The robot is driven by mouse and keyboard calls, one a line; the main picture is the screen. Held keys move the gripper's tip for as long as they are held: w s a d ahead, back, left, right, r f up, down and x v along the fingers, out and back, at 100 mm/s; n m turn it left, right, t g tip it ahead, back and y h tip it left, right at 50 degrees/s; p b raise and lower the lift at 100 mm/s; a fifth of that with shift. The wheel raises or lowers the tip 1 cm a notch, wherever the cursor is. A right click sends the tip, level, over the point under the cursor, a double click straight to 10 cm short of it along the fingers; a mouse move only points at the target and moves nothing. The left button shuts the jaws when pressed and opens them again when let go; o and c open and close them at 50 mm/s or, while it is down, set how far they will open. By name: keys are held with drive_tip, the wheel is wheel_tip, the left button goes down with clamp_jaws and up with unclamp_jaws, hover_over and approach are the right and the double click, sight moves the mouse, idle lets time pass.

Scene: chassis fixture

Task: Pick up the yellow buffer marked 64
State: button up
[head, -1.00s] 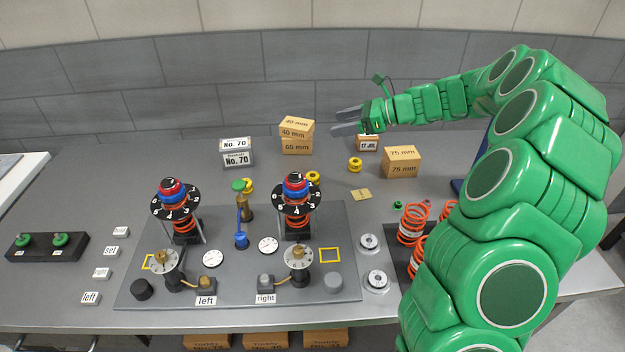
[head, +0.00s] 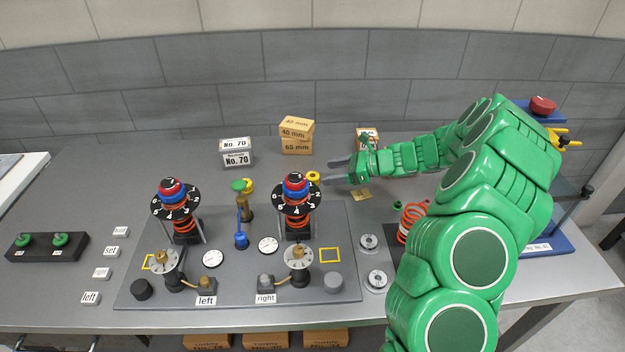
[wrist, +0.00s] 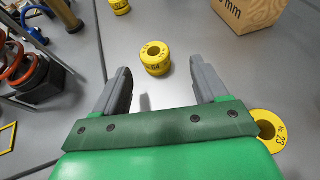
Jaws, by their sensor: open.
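The yellow buffer marked 64 (wrist: 155,60) stands on the table in the wrist view, a short ring shape with a hole in its top. It lies ahead of my gripper (wrist: 160,68), roughly centred between the two grey fingers and apart from them. In the head view this buffer (head: 314,177) shows behind the right dial post, partly hidden by it. My gripper (head: 333,171) is just to its right, open and empty, fingers pointing left.
Another yellow buffer marked 23 (wrist: 281,138) is beside my gripper at right in the wrist view. A third yellow buffer (wrist: 120,5) lies farther ahead.

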sight(319, 176)
drive_tip(key=x, duration=0.3)
drive_tip(key=s+x, duration=0.1)
drive_tip(key=x, duration=0.1)
drive_tip(key=shift+f, duration=0.1)
drive_tip(key=shift+w+a+f, duration=0.15)
drive_tip(key=shift+a, duration=0.35)
drive_tip(key=c, duration=1.1)
